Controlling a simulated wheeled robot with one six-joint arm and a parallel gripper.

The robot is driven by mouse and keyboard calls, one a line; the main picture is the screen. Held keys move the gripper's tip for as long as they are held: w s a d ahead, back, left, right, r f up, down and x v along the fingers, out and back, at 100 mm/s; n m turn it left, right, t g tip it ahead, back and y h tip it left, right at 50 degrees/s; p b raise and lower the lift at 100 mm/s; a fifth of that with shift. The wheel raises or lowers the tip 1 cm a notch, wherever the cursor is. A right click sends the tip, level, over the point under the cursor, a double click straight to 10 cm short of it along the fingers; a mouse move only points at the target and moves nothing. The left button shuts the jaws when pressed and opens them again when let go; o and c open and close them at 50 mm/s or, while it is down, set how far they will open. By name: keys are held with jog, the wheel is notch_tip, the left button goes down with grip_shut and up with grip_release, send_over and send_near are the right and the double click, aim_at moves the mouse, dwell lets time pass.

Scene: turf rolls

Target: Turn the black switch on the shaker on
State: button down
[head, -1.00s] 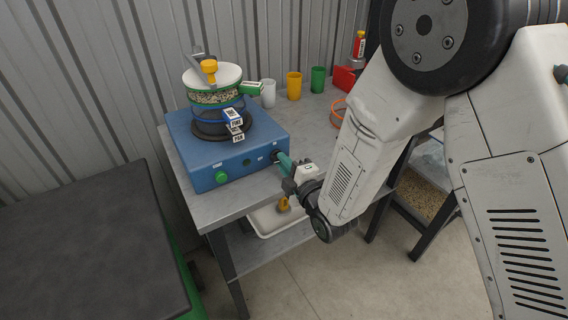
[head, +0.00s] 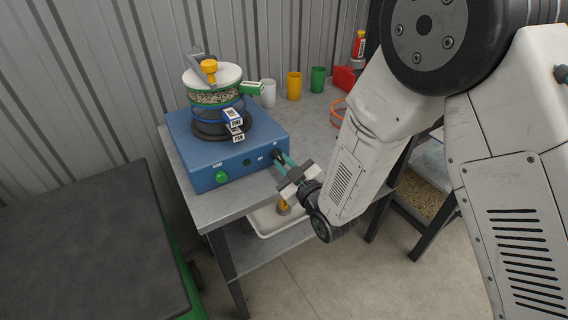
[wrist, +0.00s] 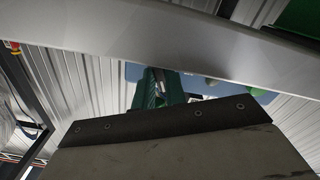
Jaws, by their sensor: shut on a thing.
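The blue shaker (head: 228,152) stands on a grey metal bench, with a stack of labelled sieves (head: 218,105) clamped on top. The black switch (head: 277,154) is on the right part of its front panel, beside the OFF and ON labels, and is partly covered by my fingers. My gripper (head: 282,159) has its green fingertips shut on the switch. In the wrist view the green fingers (wrist: 150,90) reach toward the blue shaker face (wrist: 204,86); the switch is hidden there. I cannot tell which label the switch points to.
A green button (head: 221,177) is on the panel's left. White, yellow and green cups (head: 294,86) stand behind on the bench (head: 240,199). A white tray (head: 282,219) sits on the lower shelf. A dark-topped green unit (head: 85,240) is at left.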

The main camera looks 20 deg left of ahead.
jog(key=m, duration=0.4)
jog(key=shift+m, duration=0.4)
dwell(0.4)
jog(key=c, duration=1.4)
grip_release()
jog(key=shift+c, duration=0.2)
jog(key=shift+d, duration=0.1)
jog(key=v, duration=0.7)
jog(key=shift+s+d, duration=0.25)
